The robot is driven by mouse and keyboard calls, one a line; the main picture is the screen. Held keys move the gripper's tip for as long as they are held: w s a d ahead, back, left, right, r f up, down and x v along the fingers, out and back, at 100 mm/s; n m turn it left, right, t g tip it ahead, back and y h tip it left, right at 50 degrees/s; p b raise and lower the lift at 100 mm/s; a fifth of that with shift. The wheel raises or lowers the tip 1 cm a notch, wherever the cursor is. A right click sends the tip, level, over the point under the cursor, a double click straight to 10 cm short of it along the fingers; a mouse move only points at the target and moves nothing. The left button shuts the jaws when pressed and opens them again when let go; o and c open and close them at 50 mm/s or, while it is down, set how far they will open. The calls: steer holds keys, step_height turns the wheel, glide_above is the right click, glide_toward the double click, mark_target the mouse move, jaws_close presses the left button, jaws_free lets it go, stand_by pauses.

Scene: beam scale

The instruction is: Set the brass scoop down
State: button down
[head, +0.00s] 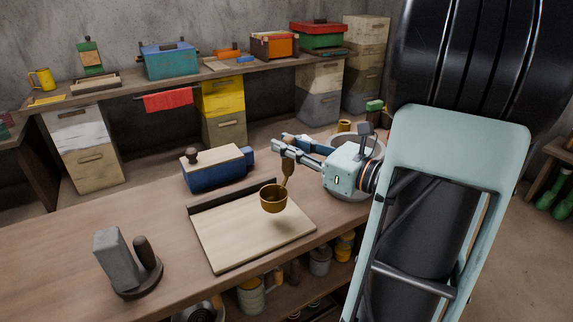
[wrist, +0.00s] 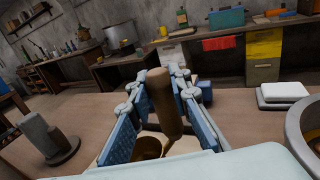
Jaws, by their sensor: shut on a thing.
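The brass scoop (head: 273,199) hangs from my gripper (head: 283,145), cup low and brown handle up, over a pale board with a dark back strip (head: 235,245). A gap seems to show between cup and board, with a shadow on the board below. In the wrist view my gripper's blue fingers stand on both sides of the scoop's handle (wrist: 163,100). The cup shows only partly there, low between the fingers. My gripper is shut on the handle.
A blue box with a wooden lid and knob (head: 215,168) stands behind the board. A grey block on a dark round base (head: 118,262) stands at the front left. A grey basin (head: 345,188) is partly hidden behind my gripper.

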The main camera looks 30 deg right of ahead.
mark_target(287, 159)
steer(key=shift+w+f+b, duration=0.25)
steer(key=shift+f+b, duration=0.05)
steer(key=shift+f, duration=0.1)
steer(key=shift+w+f+b, duration=0.1)
steer(key=shift+f+b, duration=1.25)
steer(key=shift+f, duration=0.25)
steer(key=c, duration=1.8)
jaws_free()
steer(key=shift+r, duration=0.2)
steer(key=p+v, duration=0.2)
steer(key=v, duration=1)
steer(key=shift+f, duration=0.1)
